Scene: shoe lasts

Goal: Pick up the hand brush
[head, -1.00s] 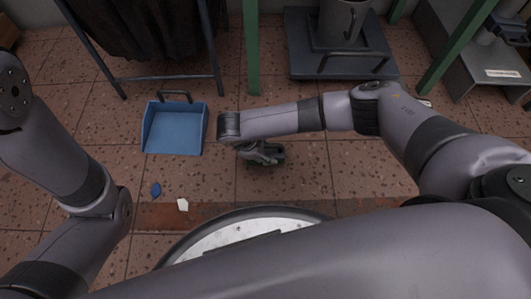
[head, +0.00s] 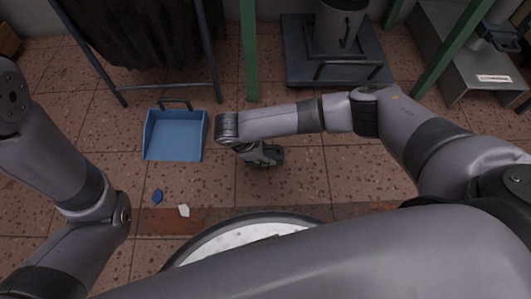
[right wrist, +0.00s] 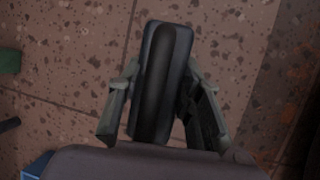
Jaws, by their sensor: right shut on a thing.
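The hand brush (right wrist: 160,80) shows in the right wrist view as a long dark block with rounded edges, seen end to end between the fingers. My right gripper (right wrist: 160,100) is shut on it, one finger on each side. In the head view my right gripper (head: 262,155) hangs over the floor right of the blue dustpan, and the brush is mostly hidden by the gripper and wrist there. I cannot tell how far the brush is above the floor. My left arm shows at the left of the head view, but its gripper does not.
A blue dustpan (head: 175,135) lies on the tiled floor, with a blue scrap (head: 158,196) and a white scrap (head: 184,210) nearer me. Behind stand a dark rack (head: 165,84), a green post (head: 248,55) and a grey platform (head: 300,65) with a handle.

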